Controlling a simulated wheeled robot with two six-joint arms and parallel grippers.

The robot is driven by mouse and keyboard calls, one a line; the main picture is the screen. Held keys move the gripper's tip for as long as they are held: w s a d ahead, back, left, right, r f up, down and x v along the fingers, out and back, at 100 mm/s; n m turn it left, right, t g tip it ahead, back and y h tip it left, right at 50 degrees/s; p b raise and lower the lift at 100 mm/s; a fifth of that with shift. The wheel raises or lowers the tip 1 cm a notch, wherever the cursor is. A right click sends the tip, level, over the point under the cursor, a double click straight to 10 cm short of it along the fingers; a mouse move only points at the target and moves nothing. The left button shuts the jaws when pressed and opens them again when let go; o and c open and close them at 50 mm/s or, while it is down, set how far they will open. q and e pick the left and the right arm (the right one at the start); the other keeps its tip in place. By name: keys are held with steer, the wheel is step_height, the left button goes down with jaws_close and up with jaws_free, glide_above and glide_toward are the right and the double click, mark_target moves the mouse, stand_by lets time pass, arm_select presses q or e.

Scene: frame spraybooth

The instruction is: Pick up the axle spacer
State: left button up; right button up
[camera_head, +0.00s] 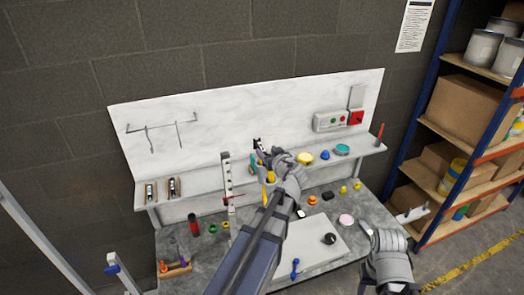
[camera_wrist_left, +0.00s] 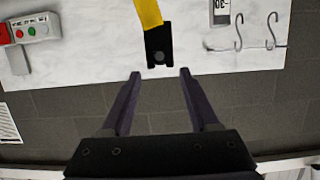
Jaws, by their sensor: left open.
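I cannot tell for sure which of the small parts is the axle spacer. My left gripper (camera_wrist_left: 161,74) is open, with nothing between its fingers. In the head view it is at the back of the bench, partly hidden by my own wrist. In the left wrist view a yellow strip with a black square end (camera_wrist_left: 159,45) hangs just beyond the fingertips, apart from them. A yellow item (camera_head: 268,177) shows beside my wrist in the head view.
A narrow shelf (camera_head: 205,195) crosses the white back panel (camera_head: 220,130). It holds a yellow roll (camera_head: 305,158), a blue piece (camera_head: 325,155) and a teal disc (camera_head: 342,150). Below, the grey bench carries a light board (camera_head: 312,245) and several small coloured parts. A storage rack (camera_head: 440,130) stands right.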

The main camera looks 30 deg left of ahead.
mark_target(262, 147)
arm_select(q)
steer(key=b+x, duration=0.1)
steer(key=x, duration=0.4)
steer(key=shift+f, duration=0.15)
steer(key=shift+s, duration=0.15)
jaws_close()
